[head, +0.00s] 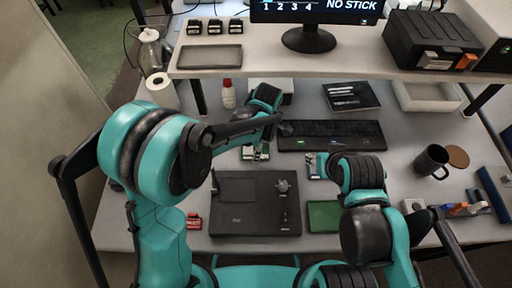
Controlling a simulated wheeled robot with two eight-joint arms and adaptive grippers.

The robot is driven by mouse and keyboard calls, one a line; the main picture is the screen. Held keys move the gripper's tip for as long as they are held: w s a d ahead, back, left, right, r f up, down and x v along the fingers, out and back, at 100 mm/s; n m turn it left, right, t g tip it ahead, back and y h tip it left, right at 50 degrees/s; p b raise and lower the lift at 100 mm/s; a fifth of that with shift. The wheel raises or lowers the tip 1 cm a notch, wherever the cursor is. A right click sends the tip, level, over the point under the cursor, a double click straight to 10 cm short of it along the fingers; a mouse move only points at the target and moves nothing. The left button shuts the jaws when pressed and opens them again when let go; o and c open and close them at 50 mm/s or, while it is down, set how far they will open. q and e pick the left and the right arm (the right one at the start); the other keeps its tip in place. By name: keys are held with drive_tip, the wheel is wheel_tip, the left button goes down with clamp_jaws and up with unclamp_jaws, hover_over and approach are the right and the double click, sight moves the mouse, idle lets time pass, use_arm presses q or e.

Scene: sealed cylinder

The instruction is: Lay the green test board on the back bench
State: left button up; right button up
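A flat dark green board (323,216) lies on the grey desk (400,208), right of a black device and close to the desk's front edge. My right gripper (318,165) is behind that board, beside a small pale and teal item; its fingers are too small to read. My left gripper (262,146) is over the middle of the desk, next to small green and white pieces (250,153). My own arm partly covers it, and I cannot tell whether it holds them. I cannot tell which surface is the back bench.
A raised shelf (300,66) at the back carries a monitor (310,32), a tray (209,57) and a black case (430,40). A keyboard (331,135), a mug (431,160) and a black device (255,203) stand on the desk. A red block (194,221) is front left.

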use_arm(q)
drive_tip(key=o, duration=1.2)
drive_tip(key=shift+f, duration=0.1)
drive_tip(key=shift+c, duration=0.2)
wheel_tip(320, 180, up, 12)
drive_tip(key=d+p, duration=0.1)
drive_tip(key=p, duration=0.2)
drive_tip(key=shift+d, duration=0.2)
drive_tip(key=shift+s, duration=0.1)
